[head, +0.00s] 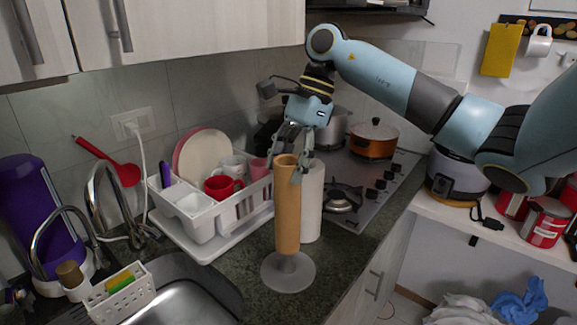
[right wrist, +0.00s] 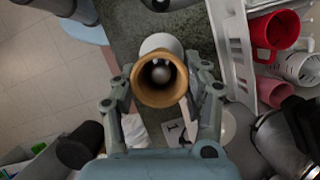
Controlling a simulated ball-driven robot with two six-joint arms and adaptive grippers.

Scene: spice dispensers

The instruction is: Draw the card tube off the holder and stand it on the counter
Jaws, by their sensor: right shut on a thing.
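The tan card tube (head: 287,205) stands upright over the holder (head: 287,272), which has a round grey base on the counter (head: 245,295). A short pale part of the holder shows between the tube's lower end and the base. My right gripper (head: 287,165) comes from above and is shut on the tube's top end. In the right wrist view its fingers (right wrist: 163,88) press on opposite sides of the tube's rim (right wrist: 160,100). The holder's rounded post end (right wrist: 162,73) shows inside the tube. My left gripper is out of view.
A white roll (head: 312,205) stands close behind and right of the tube. A white dish rack (head: 202,225) with cups and plates is to the left, and the sink (head: 190,300) is at front left. The hob (head: 370,185) lies behind. Bare counter shows around the holder.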

